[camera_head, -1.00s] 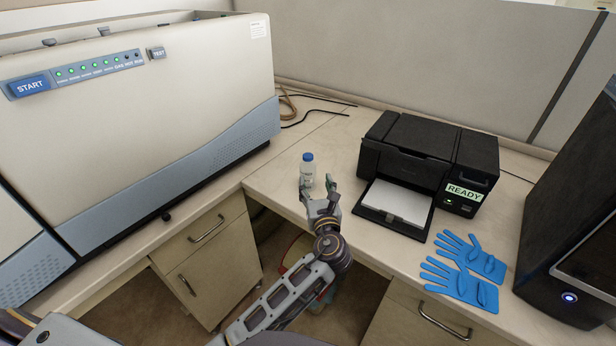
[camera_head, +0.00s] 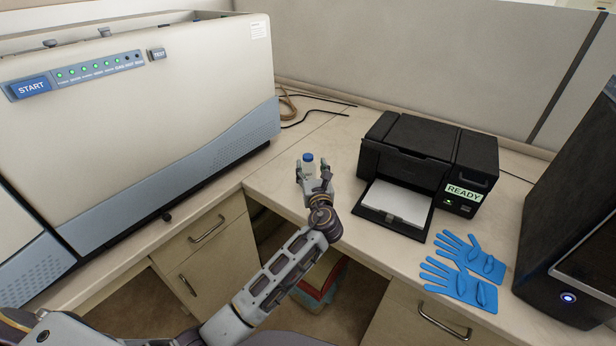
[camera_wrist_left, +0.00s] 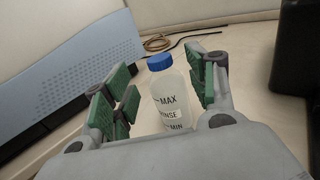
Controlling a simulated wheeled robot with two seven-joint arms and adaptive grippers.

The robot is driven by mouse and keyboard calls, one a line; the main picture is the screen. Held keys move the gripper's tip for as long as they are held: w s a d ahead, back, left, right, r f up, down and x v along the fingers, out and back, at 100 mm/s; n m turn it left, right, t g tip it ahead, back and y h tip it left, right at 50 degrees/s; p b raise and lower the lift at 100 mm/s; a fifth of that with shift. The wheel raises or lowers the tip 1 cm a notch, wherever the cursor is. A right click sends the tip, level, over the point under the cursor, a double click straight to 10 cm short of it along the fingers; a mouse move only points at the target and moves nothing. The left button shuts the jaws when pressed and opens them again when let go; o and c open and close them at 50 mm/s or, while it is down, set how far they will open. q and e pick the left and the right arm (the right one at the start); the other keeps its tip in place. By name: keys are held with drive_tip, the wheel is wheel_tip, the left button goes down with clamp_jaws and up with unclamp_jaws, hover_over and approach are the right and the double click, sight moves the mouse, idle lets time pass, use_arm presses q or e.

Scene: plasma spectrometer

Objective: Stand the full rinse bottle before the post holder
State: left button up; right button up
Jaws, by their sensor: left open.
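The rinse bottle (camera_head: 308,166) has a blue cap and a translucent white body and stands upright on the counter. In the left wrist view the green pads of the gripper (camera_wrist_left: 162,95) show gaps to the bottle, wider on the left. No post holder can be made out. My right gripper is not in view.
A large spectrometer (camera_head: 150,130) stands at the left. A black printer (camera_head: 410,150) with its paper tray out stands to the right of the bottle. Blue gloves (camera_head: 462,285) lie near the front edge, beside a black computer (camera_head: 560,230).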

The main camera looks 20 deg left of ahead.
sight(309, 160)
use_arm(q)
drive_tip(key=shift+w+a, duration=0.1)
drive_tip(key=shift+w, duration=0.2)
drive_tip(key=shift+w+a, duration=0.15)
drive_tip(key=x, duration=0.3)
drive_tip(key=shift+w, duration=0.1)
drive_tip(key=shift+x, duration=0.8)
drive_tip(key=shift+a, duration=0.1)
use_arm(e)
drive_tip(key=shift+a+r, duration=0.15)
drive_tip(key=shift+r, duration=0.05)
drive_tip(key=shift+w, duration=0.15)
